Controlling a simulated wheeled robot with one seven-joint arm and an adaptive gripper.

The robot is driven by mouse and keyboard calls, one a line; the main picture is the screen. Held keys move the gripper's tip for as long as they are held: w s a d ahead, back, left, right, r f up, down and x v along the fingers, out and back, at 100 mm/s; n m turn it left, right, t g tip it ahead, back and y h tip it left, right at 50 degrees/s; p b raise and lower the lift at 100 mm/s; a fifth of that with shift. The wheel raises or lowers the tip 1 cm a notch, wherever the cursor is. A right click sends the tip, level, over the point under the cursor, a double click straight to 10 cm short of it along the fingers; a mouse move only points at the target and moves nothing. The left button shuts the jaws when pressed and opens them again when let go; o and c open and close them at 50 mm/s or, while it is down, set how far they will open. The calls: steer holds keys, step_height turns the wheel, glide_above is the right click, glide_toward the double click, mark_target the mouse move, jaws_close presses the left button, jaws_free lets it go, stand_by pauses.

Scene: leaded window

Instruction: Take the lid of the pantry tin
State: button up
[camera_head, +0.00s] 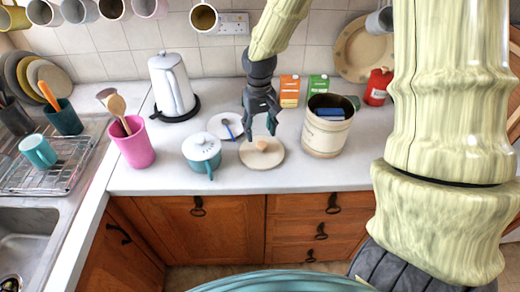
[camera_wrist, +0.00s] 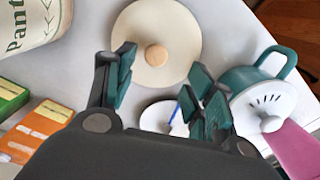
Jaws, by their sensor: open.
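The pantry tin (camera_head: 326,134), cream with an open top, stands on the counter with blue items inside. Part of it, lettered "Pant", shows in the wrist view (camera_wrist: 35,22). The round cream lid (camera_head: 270,160) with a wooden knob (camera_head: 262,145) lies flat on the counter, left of the tin. In the wrist view the lid (camera_wrist: 175,22) lies beyond my fingertips, knob up. My gripper (camera_head: 261,130) is open and empty, above the lid and near its knob. In the wrist view my gripper's fingers (camera_wrist: 162,72) are spread apart, with the knob ahead between them.
A teal pot with a white lid (camera_head: 202,147) and a small plate with a blue-handled utensil (camera_head: 223,127) stand left of the lid. A kettle (camera_head: 172,85) and pink utensil pot (camera_head: 133,144) are farther left. Cartons (camera_head: 289,91) and a red canister (camera_head: 377,88) stand behind.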

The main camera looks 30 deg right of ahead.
mark_target(262, 143)
steer(key=shift+d+f, duration=0.15)
steer(key=shift+f, duration=0.35)
steer(key=shift+s+f, duration=0.3)
steer(key=shift+f, duration=0.05)
steer(key=shift+w+d+f+p, duration=0.15)
steer(key=shift+f+p, duration=0.35)
steer(key=shift+f, duration=0.3)
steer(key=shift+w+d+f+p, duration=0.1)
steer(key=shift+f+p, duration=0.4)
steer(key=shift+f, duration=1.4)
steer(key=c, duration=1.1)
